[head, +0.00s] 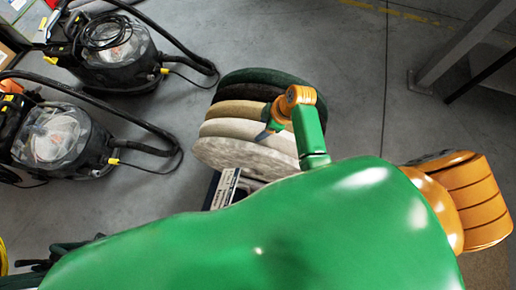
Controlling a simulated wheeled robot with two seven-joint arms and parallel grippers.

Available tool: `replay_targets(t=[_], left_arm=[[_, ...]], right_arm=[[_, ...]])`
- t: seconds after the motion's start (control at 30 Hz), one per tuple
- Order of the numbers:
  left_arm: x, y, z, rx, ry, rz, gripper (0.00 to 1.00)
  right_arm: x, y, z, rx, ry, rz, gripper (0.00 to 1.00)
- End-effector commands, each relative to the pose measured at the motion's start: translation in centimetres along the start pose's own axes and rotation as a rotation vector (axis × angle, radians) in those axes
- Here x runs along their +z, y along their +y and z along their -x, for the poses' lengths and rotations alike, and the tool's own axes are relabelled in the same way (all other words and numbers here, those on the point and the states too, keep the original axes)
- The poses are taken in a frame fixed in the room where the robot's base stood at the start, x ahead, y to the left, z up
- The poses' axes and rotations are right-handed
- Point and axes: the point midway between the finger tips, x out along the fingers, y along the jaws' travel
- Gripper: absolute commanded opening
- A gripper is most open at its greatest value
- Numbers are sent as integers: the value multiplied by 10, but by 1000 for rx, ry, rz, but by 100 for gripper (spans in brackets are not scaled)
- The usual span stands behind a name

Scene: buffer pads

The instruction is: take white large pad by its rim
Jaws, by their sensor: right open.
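Several large round pads stand on edge side by side in a row near the middle of the head view. The white large pad (240,155) is at the near end, pale and mottled, with its upper rim showing. Its right part is hidden behind my arm. Next to it are a cream pad (235,128), a tan pad, a black pad and a dark green pad at the far end. My right gripper (268,132) is open, over the row just above the white pad's rim in the picture. I cannot tell whether it touches a pad. My left gripper is not in view.
Two black vacuum machines (118,60) with hoses stand at the left; the nearer one (62,140) has a clear lid. A small label plate (226,188) sits below the pads. A grey metal post (460,45) rises at the upper right. Grey floor is clear between.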

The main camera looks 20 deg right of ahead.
Motion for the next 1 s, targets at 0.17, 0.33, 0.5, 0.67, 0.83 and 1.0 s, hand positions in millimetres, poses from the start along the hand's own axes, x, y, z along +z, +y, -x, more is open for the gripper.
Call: replay_targets(t=[0.17, 0.33, 0.5, 0.67, 0.83, 1.0], left_arm=[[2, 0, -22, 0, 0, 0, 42], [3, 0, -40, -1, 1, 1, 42], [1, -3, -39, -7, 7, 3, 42], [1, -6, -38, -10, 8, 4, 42], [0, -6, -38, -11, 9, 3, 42], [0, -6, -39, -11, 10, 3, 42]], right_arm=[[0, 2, -33, -3, 2, -1, 66], [-1, 5, -64, -1, 1, 0, 66], [-3, 5, -66, 0, 0, 1, 66], [-3, 5, -65, 0, 0, 0, 50], [-3, 5, -65, 0, 0, 0, 4], [-3, 5, -65, 0, 0, 0, 0]])
